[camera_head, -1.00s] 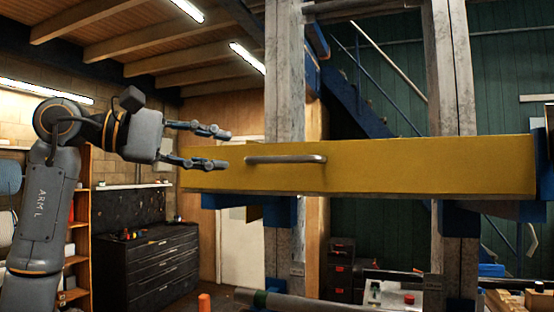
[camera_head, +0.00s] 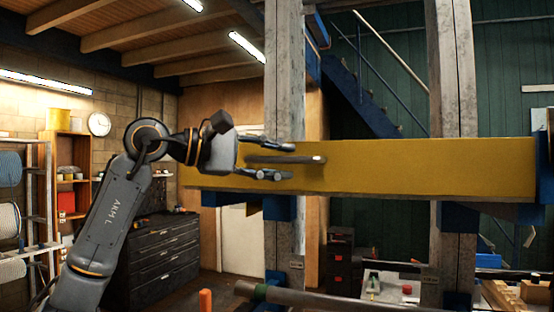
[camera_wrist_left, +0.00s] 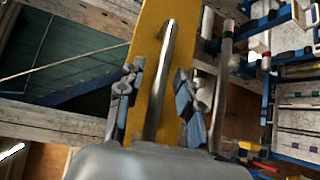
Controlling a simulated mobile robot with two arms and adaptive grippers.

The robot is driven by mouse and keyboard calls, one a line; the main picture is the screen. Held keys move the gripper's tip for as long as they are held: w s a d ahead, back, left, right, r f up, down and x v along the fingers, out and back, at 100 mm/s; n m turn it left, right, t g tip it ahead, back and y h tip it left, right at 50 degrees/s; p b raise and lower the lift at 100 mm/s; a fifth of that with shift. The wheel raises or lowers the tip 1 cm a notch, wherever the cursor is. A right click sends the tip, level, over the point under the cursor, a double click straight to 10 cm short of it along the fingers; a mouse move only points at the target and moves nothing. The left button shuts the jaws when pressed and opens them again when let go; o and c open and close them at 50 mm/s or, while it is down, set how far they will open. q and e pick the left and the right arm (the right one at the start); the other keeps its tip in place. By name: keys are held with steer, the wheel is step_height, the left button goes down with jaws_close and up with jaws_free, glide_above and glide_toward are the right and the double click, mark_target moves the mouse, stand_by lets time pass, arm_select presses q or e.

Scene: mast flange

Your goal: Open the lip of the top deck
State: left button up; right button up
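The lip of the top deck is a long yellow panel (camera_head: 430,166) lying level across two grey posts. It bears a metal bar handle (camera_head: 316,160) near its left end. My left gripper (camera_head: 290,160) is at the handle, one finger above it and one below. In the left wrist view the handle (camera_wrist_left: 165,60) runs between the two spread fingers (camera_wrist_left: 160,85), with gaps on both sides, and the yellow panel (camera_wrist_left: 148,30) is behind it. The fingers are open and do not visibly close on the bar. My right gripper is not in view.
Grey posts (camera_head: 284,80) with blue brackets (camera_head: 280,207) stand at the panel. A grey horizontal bar (camera_head: 340,301) runs below. A black drawer cabinet (camera_head: 160,255) and a shelf (camera_head: 68,185) stand at the left. The space in front of the panel's right part looks clear.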

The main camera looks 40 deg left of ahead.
arm_select(q)
jaws_close()
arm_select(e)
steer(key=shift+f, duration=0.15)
